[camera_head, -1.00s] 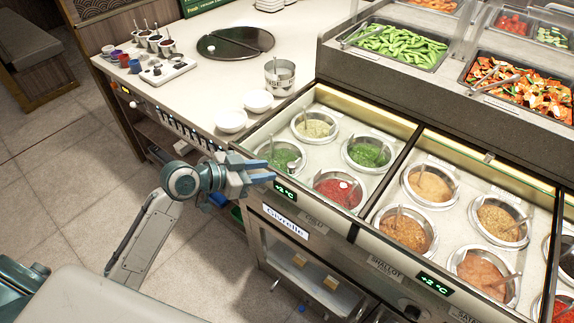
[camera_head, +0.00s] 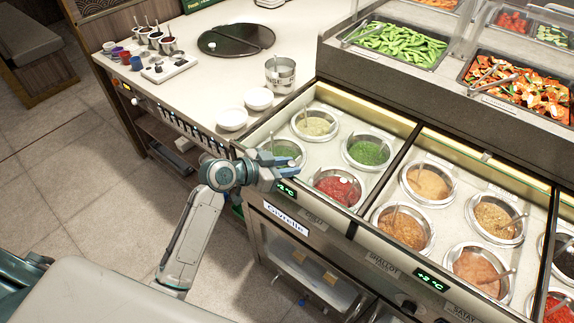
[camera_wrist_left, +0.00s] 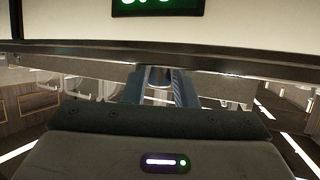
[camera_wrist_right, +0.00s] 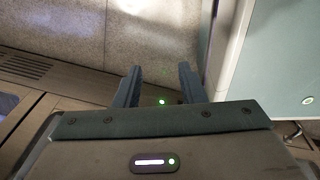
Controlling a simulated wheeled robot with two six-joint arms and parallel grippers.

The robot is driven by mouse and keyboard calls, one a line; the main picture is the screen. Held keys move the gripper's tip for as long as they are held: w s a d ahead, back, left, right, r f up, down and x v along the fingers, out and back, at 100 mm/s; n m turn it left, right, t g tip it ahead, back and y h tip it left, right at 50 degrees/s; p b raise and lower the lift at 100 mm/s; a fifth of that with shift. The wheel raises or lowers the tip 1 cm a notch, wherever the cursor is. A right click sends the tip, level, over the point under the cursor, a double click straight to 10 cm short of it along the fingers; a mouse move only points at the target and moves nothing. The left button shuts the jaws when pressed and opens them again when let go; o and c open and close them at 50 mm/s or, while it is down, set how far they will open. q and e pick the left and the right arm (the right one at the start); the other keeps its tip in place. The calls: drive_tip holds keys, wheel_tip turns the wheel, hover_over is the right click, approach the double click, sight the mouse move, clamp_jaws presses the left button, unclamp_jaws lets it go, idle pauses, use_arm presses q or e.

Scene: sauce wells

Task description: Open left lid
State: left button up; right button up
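The left sauce bay (camera_head: 330,108) is a framed section with several round wells of green, pale and red sauce. I cannot clearly make out whether a clear lid covers it. My left gripper (camera_head: 289,166) is at the bay's front-left edge, just above the green temperature display (camera_head: 286,188), with its fingers over the front-left well (camera_head: 290,146) and partly hiding it. In the left wrist view, the left gripper (camera_wrist_left: 160,72) has its fingers apart, their tips near a dark horizontal edge (camera_wrist_left: 225,58). My right gripper (camera_wrist_right: 158,78) is open and empty above the floor, outside the head view.
A second sauce bay (camera_head: 458,170) adjoins on the right. Two white bowls (camera_head: 232,119), a metal pot (camera_head: 280,76) and a dark round plate (camera_head: 236,39) stand on the counter behind. Food trays (camera_head: 394,44) are raised at the back. Floor is clear at left.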

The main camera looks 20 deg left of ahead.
sight(308, 151)
use_arm(q)
clamp_jaws()
use_arm(e)
drive_tip(key=shift+d, duration=0.25)
